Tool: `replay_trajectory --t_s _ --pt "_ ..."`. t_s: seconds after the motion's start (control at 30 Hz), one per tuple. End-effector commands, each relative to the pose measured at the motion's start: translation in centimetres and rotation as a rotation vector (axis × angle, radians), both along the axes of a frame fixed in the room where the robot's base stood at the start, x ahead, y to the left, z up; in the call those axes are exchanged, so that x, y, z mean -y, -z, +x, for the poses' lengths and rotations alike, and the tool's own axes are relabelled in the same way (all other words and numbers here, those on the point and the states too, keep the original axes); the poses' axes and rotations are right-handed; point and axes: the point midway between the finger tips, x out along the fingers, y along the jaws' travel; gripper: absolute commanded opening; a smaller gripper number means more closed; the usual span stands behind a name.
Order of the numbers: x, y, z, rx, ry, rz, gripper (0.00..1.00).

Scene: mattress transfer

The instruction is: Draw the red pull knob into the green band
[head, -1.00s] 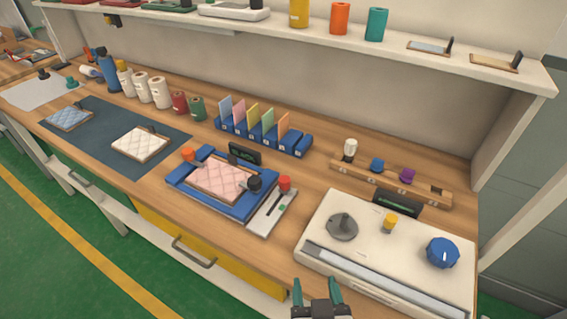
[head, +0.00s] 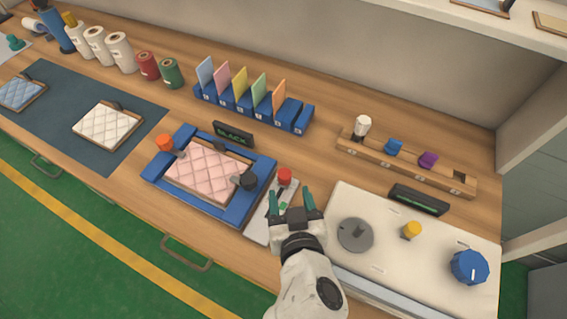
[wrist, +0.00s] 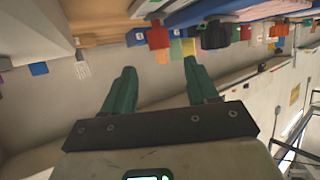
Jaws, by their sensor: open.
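The red pull knob (head: 284,176) stands at the far end of a pale slotted plate (head: 258,228), right of the blue mattress frame. The green band is mostly hidden behind my gripper in the head view. My gripper (head: 293,198) has green fingers spread apart with nothing between them. It is just in front of the knob, on the near side, apart from it as far as I can tell. In the wrist view, the red knob (wrist: 158,37) shows beyond the open gripper (wrist: 160,72), roughly in line with the gap.
The blue frame (head: 223,212) holds a pink quilted pad (head: 208,170), with an orange knob (head: 165,142) and a black knob (head: 249,181). A cream panel (head: 385,262) with grey, yellow and blue controls lies right. A display (head: 233,134) reads BLACK.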

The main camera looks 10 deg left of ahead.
Motion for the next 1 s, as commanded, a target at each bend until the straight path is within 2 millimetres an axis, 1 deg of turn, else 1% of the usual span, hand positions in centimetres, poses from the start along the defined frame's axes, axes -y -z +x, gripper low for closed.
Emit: replay_trajectory --t_s 0.1,0.3,0.5,0.67,0.93,1.0 --pt "-0.6 0.6 2.0 -0.001 -0.001 0.001 0.58" --pt "-1.4 2.1 5.2 -0.002 0.0 0.0 0.58" --pt "-1.8 3.0 7.3 -0.001 0.0 0.001 0.58" --pt "-2.0 3.4 8.0 -0.001 0.001 0.002 0.58" --pt "-2.0 3.4 8.1 -0.001 -0.001 0.001 0.58" --pt "-2.0 3.4 8.1 -0.001 -0.001 0.001 0.52"
